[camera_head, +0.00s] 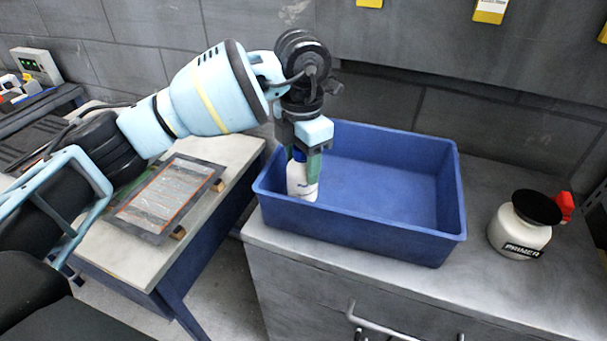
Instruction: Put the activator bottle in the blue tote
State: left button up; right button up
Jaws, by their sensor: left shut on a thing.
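The blue tote (358,243) stands on the grey cabinet top, open side up. My left gripper (305,165) points down over the tote's left end and is shut on a white bottle (302,186) with a blue top. The bottle is upright, and its lower part shows inside the tote's left wall. I cannot tell whether it touches the tote floor. Its label is too small to read, and the fingers hide part of its upper end. My right gripper is not in view.
A white primer bottle (519,228) with a black top and red part stands right of the tote. A lower table (107,243) at left bears a framed panel (165,198). A gap separates table and cabinet. The rest of the tote floor is clear.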

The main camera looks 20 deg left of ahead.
aim_at(302, 176)
pick_arm(q)
jog(key=shift+f, duration=1.8)
jog(key=shift+f, duration=0.1)
jog(key=o, duration=1.2)
jog(key=shift+f, duration=0.1)
notch_tip(302, 176, up, 12)
jog(key=shift+r, duration=0.2)
